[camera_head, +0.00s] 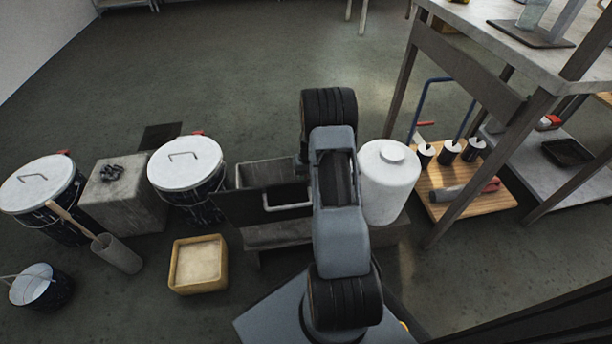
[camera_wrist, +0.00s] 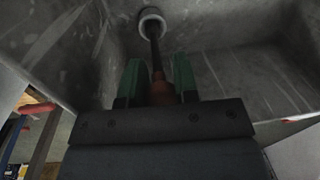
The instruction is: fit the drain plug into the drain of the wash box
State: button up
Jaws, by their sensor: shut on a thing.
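In the wrist view my gripper (camera_wrist: 158,78) has its two green fingers shut on a brown piece (camera_wrist: 161,93) with a dark rod (camera_wrist: 154,52), which I take to be the drain plug. The rod points away toward a pale round ring, the drain (camera_wrist: 144,15), in the grey wall or floor of the wash box (camera_wrist: 220,75). The rod's far end overlaps the ring; I cannot tell whether it is inside it or just in front. In the head view the wash box (camera_head: 275,173) is partly behind my arm, and my gripper and the plug are hidden.
A white canister (camera_head: 388,185) stands right of my arm. Lidded drums (camera_head: 187,170) and a grey block (camera_head: 125,197) are to the left. A yellow tub (camera_head: 198,265) sits in front. A tall table (camera_head: 490,40) is at right.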

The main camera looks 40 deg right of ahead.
jog(key=shift+f+b, duration=0.35)
jog(key=shift+f, duration=0.25)
jog(key=o, duration=1.1)
jog(key=shift+c, duration=0.2)
jog(key=shift+r, duration=0.15)
notch_tip(320, 180, up, 14)
jog(key=d+p, duration=0.1)
jog(key=p, duration=0.4)
jog(key=shift+s+d+f, duration=0.15)
jog(key=shift+s+f, duration=0.05)
jog(key=shift+s, duration=0.05)
